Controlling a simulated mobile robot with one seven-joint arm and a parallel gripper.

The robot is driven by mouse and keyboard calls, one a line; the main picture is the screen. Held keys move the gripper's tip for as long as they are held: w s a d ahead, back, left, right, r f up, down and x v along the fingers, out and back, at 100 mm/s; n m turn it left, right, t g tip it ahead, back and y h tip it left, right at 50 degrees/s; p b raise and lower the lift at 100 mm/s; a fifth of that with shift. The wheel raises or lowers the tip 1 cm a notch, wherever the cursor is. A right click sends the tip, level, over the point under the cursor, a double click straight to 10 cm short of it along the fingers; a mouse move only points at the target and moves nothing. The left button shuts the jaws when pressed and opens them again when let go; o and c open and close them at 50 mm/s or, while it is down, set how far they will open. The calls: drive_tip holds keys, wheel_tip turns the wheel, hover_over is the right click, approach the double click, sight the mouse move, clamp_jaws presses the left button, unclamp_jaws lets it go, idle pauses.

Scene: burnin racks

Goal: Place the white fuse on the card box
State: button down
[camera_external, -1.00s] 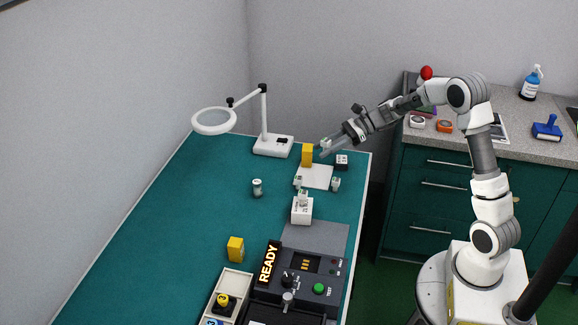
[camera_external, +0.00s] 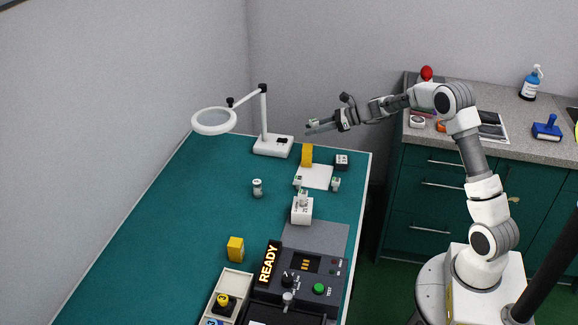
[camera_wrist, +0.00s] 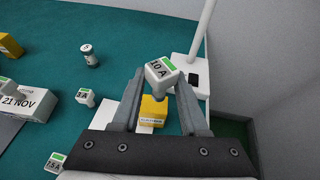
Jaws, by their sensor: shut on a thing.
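My gripper (camera_external: 312,128) is shut on a white fuse (camera_wrist: 160,73) with a green patch and "10 A" printed on it. It holds the fuse between its fingertips, above the far end of the green table. In the external view the fuse (camera_external: 313,122) is very small. A white box (camera_external: 302,212) marked "21 NOV" stands mid-table, with a small white piece on top; it also shows at the left of the wrist view (camera_wrist: 30,103). A yellow block (camera_wrist: 152,112) with a printed label appears below the held fuse. I cannot tell for certain which is the card box.
Two more white fuses, "3 A" (camera_wrist: 84,97) and "7.5 A" (camera_wrist: 55,161), stand near a white sheet (camera_external: 316,176). The table's left side is clear.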

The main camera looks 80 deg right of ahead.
sight(308, 147)
drive_tip(key=shift+w+a+f, duration=0.45)
drive_tip(key=shift+w+f, duration=0.1)
drive_tip(key=shift+w, duration=0.25)
drive_tip(key=shift+w+f, duration=0.1)
drive_tip(key=shift+f, duration=0.1)
drive_tip(key=shift+f+b, duration=0.5)
drive_tip(key=shift+f, duration=1.3)
drive_tip(key=shift+f, duration=0.1)
drive_tip(key=shift+f, duration=0.15)
drive_tip(key=shift+c, duration=2.2)
unclamp_jaws()
